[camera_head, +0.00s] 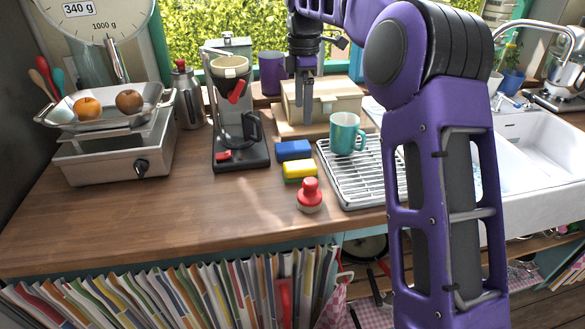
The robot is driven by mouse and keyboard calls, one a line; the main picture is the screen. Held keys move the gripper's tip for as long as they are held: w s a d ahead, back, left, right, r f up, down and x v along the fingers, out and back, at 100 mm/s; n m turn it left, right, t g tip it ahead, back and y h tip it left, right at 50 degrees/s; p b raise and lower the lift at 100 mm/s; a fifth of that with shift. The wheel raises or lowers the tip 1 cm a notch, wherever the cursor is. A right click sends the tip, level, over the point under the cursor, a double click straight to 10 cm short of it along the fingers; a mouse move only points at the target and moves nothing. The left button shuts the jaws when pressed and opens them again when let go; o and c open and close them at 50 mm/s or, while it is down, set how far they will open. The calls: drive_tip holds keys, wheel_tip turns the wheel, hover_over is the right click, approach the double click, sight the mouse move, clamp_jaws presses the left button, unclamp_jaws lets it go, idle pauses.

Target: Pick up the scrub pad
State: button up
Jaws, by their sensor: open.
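A blue block-shaped pad (294,151) lies on the wooden counter, left of the drying rack. A red-knobbed scrubber (309,194) stands in front of the yellow pad. I cannot tell for sure which of these is the scrub pad. My gripper (305,116) points down, above and behind the blue pad in the picture, in front of a wooden box. It is open, with nothing seen between its fingers. It appears apart from the pads.
A teal mug (346,134) stands on the metal drying rack (352,178) to the right. A coffee maker (240,157) stands left of the pads. The wooden box (340,98) is behind. The counter's front left (130,222) is clear.

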drive_tip(key=b, duration=0.2)
hover_over(300, 164)
drive_tip(key=f, duration=1.1)
drive_tip(key=shift+w+d+f, duration=0.15)
drive_tip(key=shift+d+f, duration=0.05)
drive_tip(key=shift+f, duration=0.2)
drive_tip(key=f, duration=0.5)
drive_tip(key=shift+s+a+f, duration=0.2)
drive_tip(key=shift+s+f, duration=0.1)
drive_tip(key=shift+f, duration=0.05)
drive_tip(key=c, duration=1.4)
wheel_tip(300, 164, up, 10)
drive_tip(key=shift+r+p, duration=0.1)
drive_tip(key=shift+p, duration=0.3)
drive_tip(key=shift+c, duration=0.3)
drive_tip(key=o, duration=0.8)
clamp_jaws()
